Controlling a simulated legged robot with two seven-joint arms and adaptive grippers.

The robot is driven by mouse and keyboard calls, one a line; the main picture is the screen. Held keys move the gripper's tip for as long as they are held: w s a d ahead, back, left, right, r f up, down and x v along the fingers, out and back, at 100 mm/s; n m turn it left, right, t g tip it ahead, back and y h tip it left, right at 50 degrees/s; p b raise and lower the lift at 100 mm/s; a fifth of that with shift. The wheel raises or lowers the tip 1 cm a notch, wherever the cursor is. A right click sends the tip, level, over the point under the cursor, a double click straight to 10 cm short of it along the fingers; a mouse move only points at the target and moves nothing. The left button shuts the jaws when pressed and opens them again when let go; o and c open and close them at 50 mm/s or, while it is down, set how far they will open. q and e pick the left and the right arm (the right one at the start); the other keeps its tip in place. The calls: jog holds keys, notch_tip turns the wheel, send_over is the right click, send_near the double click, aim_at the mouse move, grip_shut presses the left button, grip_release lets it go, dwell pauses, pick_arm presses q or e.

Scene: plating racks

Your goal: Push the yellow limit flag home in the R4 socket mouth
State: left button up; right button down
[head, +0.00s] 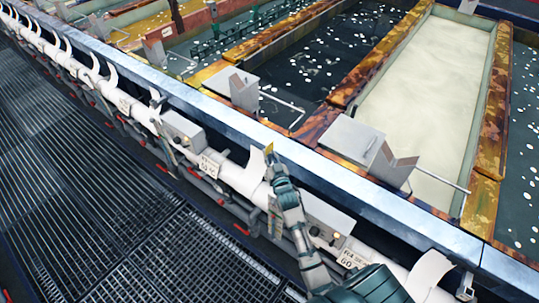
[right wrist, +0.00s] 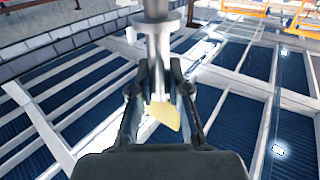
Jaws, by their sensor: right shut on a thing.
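The yellow limit flag (head: 269,149) shows as a small yellow tip just above my right gripper (head: 274,168) in the head view. In the right wrist view the flag (right wrist: 165,114) is a pale yellow plate between the two dark fingers of my right gripper (right wrist: 158,84), which is shut on it. A grey flanged post (right wrist: 155,35) stands in line with the fingertips; I cannot tell whether it touches the flag or belongs to it. I cannot make out the R4 socket mouth or any R4 mark. My left gripper is not in view.
A blue-grey tank rim (head: 343,181) runs diagonally beside my gripper. A white pipe (head: 240,178) with curved fins and labelled boxes lies below it. Metal V-shaped saddles (head: 392,165) stand along the rim. Tanks of dark and cream liquid (head: 430,90) lie beyond; grating (head: 150,235) is at lower left.

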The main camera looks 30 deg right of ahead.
aim_at(270, 162)
jog(key=shift+f+b, duration=1.45)
jog(key=shift+f, duration=0.8)
jog(key=shift+r+p, duration=0.3)
jog(key=shift+p, duration=0.15)
jog(key=shift+r+p, duration=1.65)
jog(key=shift+r, duration=0.05)
jog(key=shift+p, duration=0.6)
jog(key=shift+f+b, duration=1.3)
jog(key=shift+f, duration=0.7)
jog(key=c, duration=1.1)
grip_release()
jog(key=shift+o, duration=0.2)
jog(key=shift+s, duration=0.1)
jog(key=shift+a+f, duration=0.1)
jog(key=shift+f, duration=0.05)
